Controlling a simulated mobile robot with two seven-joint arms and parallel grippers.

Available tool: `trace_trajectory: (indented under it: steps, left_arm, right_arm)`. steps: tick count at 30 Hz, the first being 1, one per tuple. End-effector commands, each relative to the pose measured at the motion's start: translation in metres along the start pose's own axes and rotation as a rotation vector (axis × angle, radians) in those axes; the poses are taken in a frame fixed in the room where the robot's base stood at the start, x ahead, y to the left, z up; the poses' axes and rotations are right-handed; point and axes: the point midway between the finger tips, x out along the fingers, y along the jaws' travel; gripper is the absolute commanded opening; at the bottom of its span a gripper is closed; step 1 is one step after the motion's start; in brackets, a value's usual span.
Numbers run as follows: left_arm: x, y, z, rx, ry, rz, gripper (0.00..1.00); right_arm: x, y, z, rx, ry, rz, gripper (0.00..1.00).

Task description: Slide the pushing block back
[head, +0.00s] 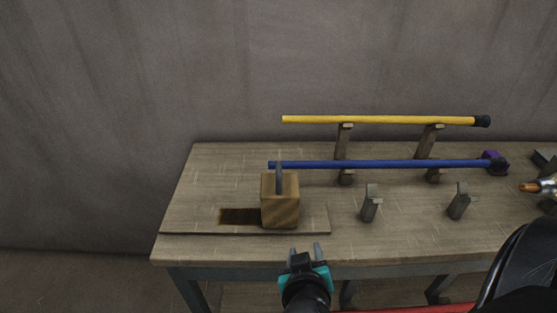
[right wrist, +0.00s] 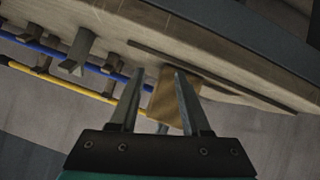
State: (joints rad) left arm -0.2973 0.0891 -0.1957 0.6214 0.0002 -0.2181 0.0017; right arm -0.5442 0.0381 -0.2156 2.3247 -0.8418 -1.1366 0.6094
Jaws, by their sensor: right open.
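The pushing block (head: 280,208) is a wooden block with a grey upright piece at its top. It stands at the right end of a dark slot (head: 238,216) in a flat board on the table. My right gripper (head: 305,251) is open and empty at the table's front edge, nearer than the block and slightly right of it. In the right wrist view the block (right wrist: 174,98) shows beyond the spread fingers (right wrist: 161,98), toward the right finger, which covers part of it. My left gripper is not in view.
A blue stick (head: 380,164) and a yellow stick (head: 380,119) lie on supports behind the block. Two short grey posts (head: 370,204) (head: 459,202) stand to its right. A metal tool with a copper tip (head: 530,187) is at the right edge. The table's left part (head: 210,180) is clear.

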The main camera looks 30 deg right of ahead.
Motion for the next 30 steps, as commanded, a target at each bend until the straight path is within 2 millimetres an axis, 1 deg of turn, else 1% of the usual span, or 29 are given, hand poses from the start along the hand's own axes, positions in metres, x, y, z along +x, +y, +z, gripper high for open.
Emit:
trace_trajectory:
  steps: [1, 3, 6, 9, 12, 15, 18, 23, 30]
  left_arm:
    - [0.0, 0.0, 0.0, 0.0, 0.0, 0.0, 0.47]
    - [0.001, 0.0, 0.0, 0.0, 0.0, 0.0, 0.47]
    - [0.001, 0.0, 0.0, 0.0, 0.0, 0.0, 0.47]
    - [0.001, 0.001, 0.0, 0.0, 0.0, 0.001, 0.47]
    - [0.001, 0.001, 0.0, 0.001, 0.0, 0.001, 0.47]
    - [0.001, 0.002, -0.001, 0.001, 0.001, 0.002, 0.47]
    - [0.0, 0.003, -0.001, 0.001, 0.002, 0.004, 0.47]
    - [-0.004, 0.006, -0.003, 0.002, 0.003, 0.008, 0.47]
    - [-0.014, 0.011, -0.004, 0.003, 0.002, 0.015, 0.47]
  right_arm:
    - [-0.001, 0.002, -0.014, 0.027, 0.071, 0.029, 0.47]
    - [-0.005, 0.004, -0.034, 0.059, 0.175, 0.06, 0.47]
    - [-0.014, 0.002, -0.06, 0.088, 0.319, 0.081, 0.47]
    - [-0.024, -0.005, -0.08, 0.101, 0.438, 0.077, 0.47]
    - [-0.032, -0.012, -0.094, 0.103, 0.523, 0.064, 0.47]
    - [-0.038, -0.018, -0.102, 0.101, 0.573, 0.053, 0.47]
    - [-0.039, -0.02, -0.106, 0.1, 0.595, 0.047, 0.47]
    - [-0.03, -0.019, -0.115, 0.1, 0.599, 0.046, 0.47]
    - [0.004, -0.015, -0.139, 0.099, 0.599, 0.049, 0.47]
